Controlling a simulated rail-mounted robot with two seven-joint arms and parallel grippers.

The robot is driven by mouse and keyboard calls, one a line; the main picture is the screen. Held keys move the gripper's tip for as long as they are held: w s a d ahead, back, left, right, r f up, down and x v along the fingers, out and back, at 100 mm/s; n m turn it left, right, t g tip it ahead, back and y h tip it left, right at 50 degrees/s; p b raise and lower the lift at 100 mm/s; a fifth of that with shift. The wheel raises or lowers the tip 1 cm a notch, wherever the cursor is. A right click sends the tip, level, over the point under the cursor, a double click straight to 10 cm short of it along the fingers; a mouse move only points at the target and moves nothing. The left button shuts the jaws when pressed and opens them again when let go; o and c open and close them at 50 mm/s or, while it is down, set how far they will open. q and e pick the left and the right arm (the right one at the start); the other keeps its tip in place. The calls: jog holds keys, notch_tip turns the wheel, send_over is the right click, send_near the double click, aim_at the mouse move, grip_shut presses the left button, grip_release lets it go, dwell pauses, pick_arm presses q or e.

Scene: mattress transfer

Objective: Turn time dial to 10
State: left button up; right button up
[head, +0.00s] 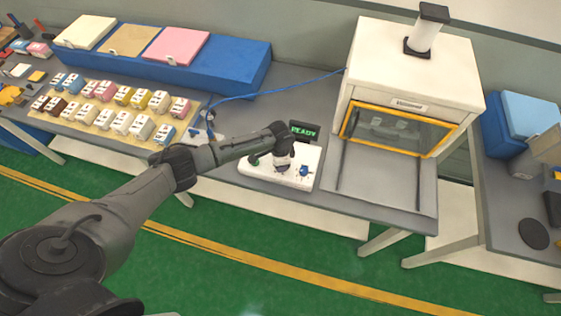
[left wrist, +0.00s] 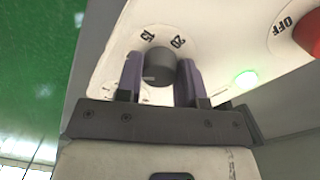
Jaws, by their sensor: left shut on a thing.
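The white control box (head: 258,172) lies on the grey table in the head view. My left gripper (head: 284,162) reaches down over it and hides part of its top. In the left wrist view the dark grey time dial (left wrist: 158,66) sits between the two purple fingers of my left gripper (left wrist: 160,80), which is shut on it. The numbers 15 and 20 show on the white face beyond the dial. Other numbers are hidden, and I cannot tell the exact setting. My right gripper is not in view.
A display reading READY (head: 304,130) stands behind the box. A red knob (left wrist: 311,34) beside the word OFF and a lit green lamp (left wrist: 246,80) are near the dial. A white press-like machine (head: 412,65) with a yellow-framed window stands to the right. Small boxes fill a tray (head: 190,133) at left.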

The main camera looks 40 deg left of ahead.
pick_arm(q)
jog(key=shift+m, duration=0.7)
jog(key=o, duration=0.9)
jog(key=shift+r, duration=0.1)
jog(key=shift+w+a+r, duration=0.1)
jog(key=shift+w+r, duration=0.05)
jog(key=shift+r, duration=3.3)
jog(key=shift+w+a+r, duration=0.1)
jog(key=shift+r, duration=3.3)
